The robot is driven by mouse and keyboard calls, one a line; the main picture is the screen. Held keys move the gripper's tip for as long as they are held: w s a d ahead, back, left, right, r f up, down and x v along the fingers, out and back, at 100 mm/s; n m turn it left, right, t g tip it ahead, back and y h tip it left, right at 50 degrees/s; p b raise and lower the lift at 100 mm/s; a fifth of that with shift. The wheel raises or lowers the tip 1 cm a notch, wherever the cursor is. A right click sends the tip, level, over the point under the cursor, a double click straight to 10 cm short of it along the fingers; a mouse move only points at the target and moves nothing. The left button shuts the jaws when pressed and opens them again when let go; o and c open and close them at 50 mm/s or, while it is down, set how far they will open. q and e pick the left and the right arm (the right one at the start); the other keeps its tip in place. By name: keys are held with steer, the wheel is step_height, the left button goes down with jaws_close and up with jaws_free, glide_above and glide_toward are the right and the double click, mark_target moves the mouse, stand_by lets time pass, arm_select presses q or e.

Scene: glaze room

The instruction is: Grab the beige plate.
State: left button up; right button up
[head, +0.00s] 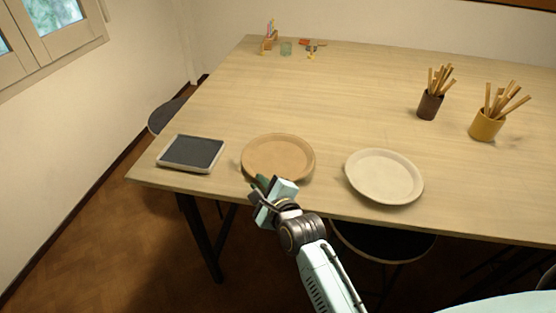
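Two round plates lie near the table's front edge. The pale cream-beige plate (384,176) is on the right, and the tan-orange plate (278,155) is to its left. My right gripper (258,187) is at the front rim of the tan-orange plate and overlaps it in the head view. I cannot tell whether it touches the rim or whether its fingers are open or shut. The cream-beige plate stands clear, right of my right gripper. My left gripper is not in view.
A dark square tray (191,153) with a pale rim lies at the left front. A dark cup (430,105) and a mustard cup (486,125), both holding wooden sticks, stand at the right. Small items and a glass (286,48) are at the back. The table's middle is clear.

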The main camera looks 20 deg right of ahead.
steer(key=x, duration=0.3)
steer(key=shift+w+d+f, duration=0.1)
steer(key=shift+w+d, duration=0.05)
steer(key=shift+w, duration=0.05)
jaws_close()
